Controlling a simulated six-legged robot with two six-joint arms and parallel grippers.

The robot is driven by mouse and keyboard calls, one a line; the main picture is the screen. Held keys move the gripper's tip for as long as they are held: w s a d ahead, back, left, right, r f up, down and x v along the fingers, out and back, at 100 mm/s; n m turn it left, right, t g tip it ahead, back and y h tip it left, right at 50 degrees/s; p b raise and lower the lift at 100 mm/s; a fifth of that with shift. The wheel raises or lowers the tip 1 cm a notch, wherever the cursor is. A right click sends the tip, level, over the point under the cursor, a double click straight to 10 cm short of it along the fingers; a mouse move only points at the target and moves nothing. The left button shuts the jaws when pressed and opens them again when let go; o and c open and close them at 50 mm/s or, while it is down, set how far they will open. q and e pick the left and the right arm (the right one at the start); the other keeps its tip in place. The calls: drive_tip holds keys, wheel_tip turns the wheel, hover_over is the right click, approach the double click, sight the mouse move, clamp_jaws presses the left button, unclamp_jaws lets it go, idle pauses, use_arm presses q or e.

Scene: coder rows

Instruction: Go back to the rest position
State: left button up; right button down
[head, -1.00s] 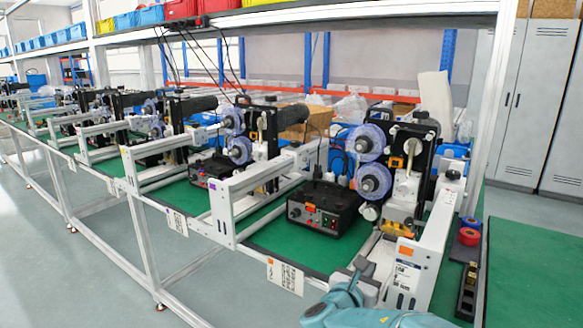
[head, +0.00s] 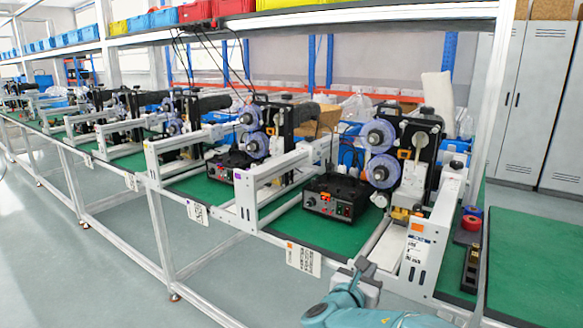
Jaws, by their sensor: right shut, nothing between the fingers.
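My right arm comes in at the bottom right, teal with a grey end. Its gripper (head: 363,272) is shut and empty, in front of the bench's front edge and below the nearest coder machine (head: 400,165). It looks apart from the white side frame (head: 432,235), though the gap is hard to judge. My left gripper is out of view.
A row of coder machines with blue-white reels runs along the green-topped bench (head: 270,222) to the far left. A black control box (head: 340,196) sits before the nearest one. A green mat (head: 535,262) lies at right. The floor (head: 75,265) in front is clear.

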drive_tip(key=s+f+m+g+y+p, duration=0.25)
drive_tip(key=s+f+g, duration=0.35)
drive_tip(key=f, duration=0.5)
drive_tip(key=s+f+m+g+y+p, duration=0.2)
drive_tip(key=s+f+m+g+y, duration=0.15)
drive_tip(key=s+f, duration=0.7)
drive_tip(key=s+a+f+m+g+y+p, duration=0.1)
drive_tip(key=s+a+m+y+p, duration=0.1)
drive_tip(key=s+m, duration=0.5)
drive_tip(key=s+a+f+m+g+y+p, duration=0.1)
drive_tip(key=s+f+m+y+p, duration=0.1)
drive_tip(key=s+m, duration=0.5)
drive_tip(key=s+a+f+m+g+y+p, duration=0.2)
drive_tip(key=s+m, duration=0.5)
drive_tip(key=m, duration=0.4)
drive_tip(key=shift+a+f+y, duration=0.25)
drive_tip(key=shift+a+y, duration=0.05)
drive_tip(key=shift+y, duration=0.3)
